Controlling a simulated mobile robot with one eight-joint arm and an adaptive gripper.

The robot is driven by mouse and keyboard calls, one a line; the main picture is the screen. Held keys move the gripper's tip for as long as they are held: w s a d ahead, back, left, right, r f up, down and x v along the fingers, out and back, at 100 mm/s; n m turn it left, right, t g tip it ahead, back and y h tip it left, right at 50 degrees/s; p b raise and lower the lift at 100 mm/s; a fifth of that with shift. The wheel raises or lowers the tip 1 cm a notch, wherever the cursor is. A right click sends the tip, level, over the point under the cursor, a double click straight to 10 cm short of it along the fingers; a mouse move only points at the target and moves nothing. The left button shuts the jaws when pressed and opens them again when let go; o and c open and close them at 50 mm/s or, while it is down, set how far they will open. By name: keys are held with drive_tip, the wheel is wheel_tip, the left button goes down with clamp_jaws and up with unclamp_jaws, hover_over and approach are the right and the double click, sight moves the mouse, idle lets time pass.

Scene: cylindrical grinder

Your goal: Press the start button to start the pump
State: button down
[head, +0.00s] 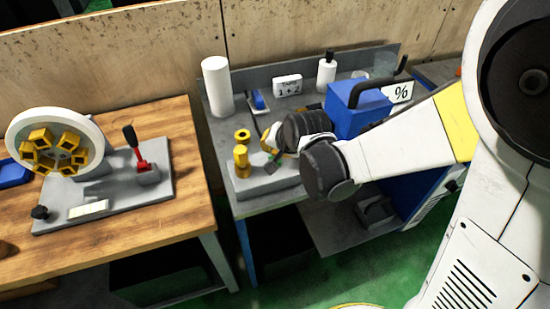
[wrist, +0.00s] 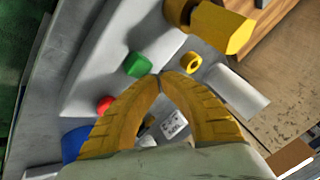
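A green button (wrist: 138,64) sits on a light grey panel in the wrist view. A red button (wrist: 104,105) is lower left of it on the same panel. My gripper (wrist: 160,77) is shut and empty, its two yellow fingertips meeting just right of the green button in the picture; I cannot tell whether they touch it. In the head view my arm reaches over the grey box (head: 262,183) on the middle bench, and my wrist hides much of the box's top. The red button is hidden there.
A yellow fitting (head: 241,161) stands at the box's left end, close to my gripper. A white cylinder (head: 217,86), a white bottle (head: 326,72) and a blue case (head: 356,108) stand behind. A wooden table (head: 190,190) with a grey fixture is at left.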

sight(272, 157)
drive_tip(key=shift+f, duration=0.1)
drive_tip(key=shift+f+b, duration=0.35)
drive_tip(key=shift+b, duration=0.1)
drive_tip(key=shift+f+b, duration=0.55)
drive_tip(key=shift+f, duration=0.05)
idle(0.5)
drive_tip(key=shift+r, duration=0.2)
drive_tip(key=shift+r+p, duration=0.8)
drive_tip(key=shift+r, duration=0.05)
drive_tip(key=shift+r+p, duration=1.95)
drive_tip(key=shift+r, duration=0.55)
